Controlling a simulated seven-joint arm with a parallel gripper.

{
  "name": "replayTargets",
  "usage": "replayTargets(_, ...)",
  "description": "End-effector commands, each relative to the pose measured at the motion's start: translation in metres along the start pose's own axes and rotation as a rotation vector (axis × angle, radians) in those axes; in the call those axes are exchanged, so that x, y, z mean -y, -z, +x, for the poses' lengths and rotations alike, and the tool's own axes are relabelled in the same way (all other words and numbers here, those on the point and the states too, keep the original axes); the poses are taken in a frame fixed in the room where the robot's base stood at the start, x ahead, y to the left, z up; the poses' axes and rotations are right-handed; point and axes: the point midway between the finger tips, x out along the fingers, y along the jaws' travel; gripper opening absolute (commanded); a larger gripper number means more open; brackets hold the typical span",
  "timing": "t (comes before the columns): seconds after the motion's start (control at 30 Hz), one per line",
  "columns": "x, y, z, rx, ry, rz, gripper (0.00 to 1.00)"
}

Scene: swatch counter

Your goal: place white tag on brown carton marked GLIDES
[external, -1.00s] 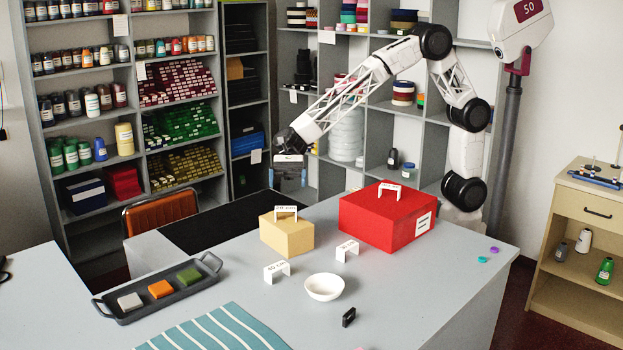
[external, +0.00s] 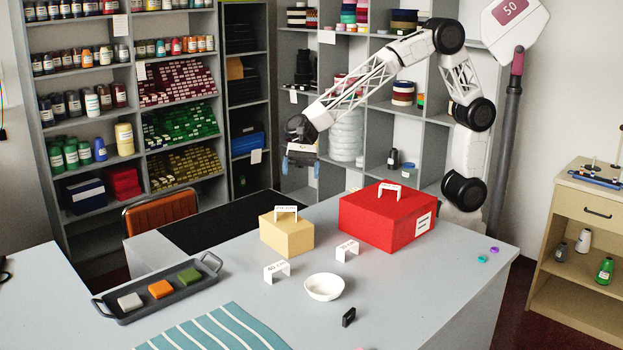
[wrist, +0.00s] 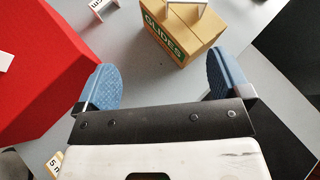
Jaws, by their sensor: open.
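The brown carton marked GLIDES (external: 287,238) stands on the counter, left of a red box. Its green GLIDES label (wrist: 163,38) shows in the wrist view. A white bracket-shaped tag (external: 285,210) stands on its top. Two more white tags stand on the counter, one (external: 277,270) in front of the carton and one (external: 347,249) to its right. Another white tag (external: 390,189) stands on the red box. The print is too small to read surely. My gripper (external: 302,168) is open and empty, above and behind the carton; its blue fingers (wrist: 165,85) are spread apart.
The red box (external: 387,218) is tall and close to the carton. A white bowl (external: 324,287), a small black object (external: 348,317), a tray (external: 160,305) with three coloured blocks and a striped teal cloth (external: 215,330) lie toward the front. The right front counter is mostly clear.

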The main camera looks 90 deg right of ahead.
Motion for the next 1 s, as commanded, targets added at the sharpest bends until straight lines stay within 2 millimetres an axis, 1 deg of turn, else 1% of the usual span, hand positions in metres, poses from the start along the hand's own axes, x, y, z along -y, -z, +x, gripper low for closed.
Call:
replayTargets(0.03, -0.012, -0.002, -0.014, -0.028, -0.004, -0.044, 0.95)
replayTargets(0.27, -0.074, 0.001, -0.074, -0.184, -0.052, -0.287, 0.95)
replayTargets(0.4, -0.114, 0.007, -0.107, -0.281, -0.095, -0.431, 0.95)
replayTargets(0.57, -0.160, 0.016, -0.143, -0.391, -0.155, -0.591, 0.95)
replayTargets(0.7, -0.201, 0.026, -0.172, -0.486, -0.218, -0.727, 0.95)
replayTargets(0.97, -0.276, 0.047, -0.222, -0.659, -0.362, -0.965, 0.95)
replayTargets(1.0, -0.288, 0.051, -0.228, -0.684, -0.389, -0.999, 0.95)
